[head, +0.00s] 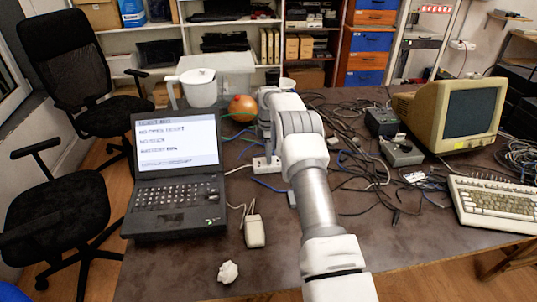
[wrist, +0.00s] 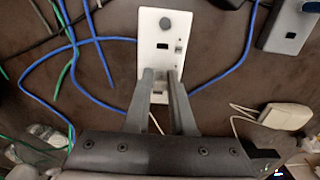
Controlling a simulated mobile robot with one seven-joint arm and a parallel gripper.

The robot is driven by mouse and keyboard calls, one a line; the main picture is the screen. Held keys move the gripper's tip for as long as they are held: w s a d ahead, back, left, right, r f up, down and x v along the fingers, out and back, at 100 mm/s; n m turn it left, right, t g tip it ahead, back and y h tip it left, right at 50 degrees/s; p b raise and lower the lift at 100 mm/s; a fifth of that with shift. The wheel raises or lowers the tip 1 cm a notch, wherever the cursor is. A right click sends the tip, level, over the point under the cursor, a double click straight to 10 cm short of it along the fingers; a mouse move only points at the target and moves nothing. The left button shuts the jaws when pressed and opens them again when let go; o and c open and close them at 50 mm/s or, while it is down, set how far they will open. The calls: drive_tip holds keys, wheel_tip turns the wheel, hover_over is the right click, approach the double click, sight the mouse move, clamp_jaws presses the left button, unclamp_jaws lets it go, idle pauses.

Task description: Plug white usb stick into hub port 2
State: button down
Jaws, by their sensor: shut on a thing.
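The white hub (wrist: 150,22) lies on the dark table in the wrist view, with a round dark knob at its far end and small dark slots on its top. It also shows in the head view (head: 266,164), partly behind my arm. My gripper (wrist: 161,74) is over the near half of the hub, its fingers close together around something small and pale. This fits the white usb stick, but its outline does not stand out against the white hub. Whether it is in a port, and which port, I cannot tell. In the head view my arm hides the fingertips.
A laptop (head: 175,165), a mouse (head: 255,231) and crumpled paper (head: 228,272) are to the left. Cables, a monitor (head: 468,112) and a keyboard (head: 492,200) fill the right. The front table is mostly clear.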

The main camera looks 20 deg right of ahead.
drive_tip(key=c, duration=0.7)
unclamp_jaws()
drive_tip(key=shift+f, duration=0.1)
wheel_tip(320, 180, up, 18)
drive_tip(key=p, duration=0.3)
drive_tip(key=shift+f, duration=0.25)
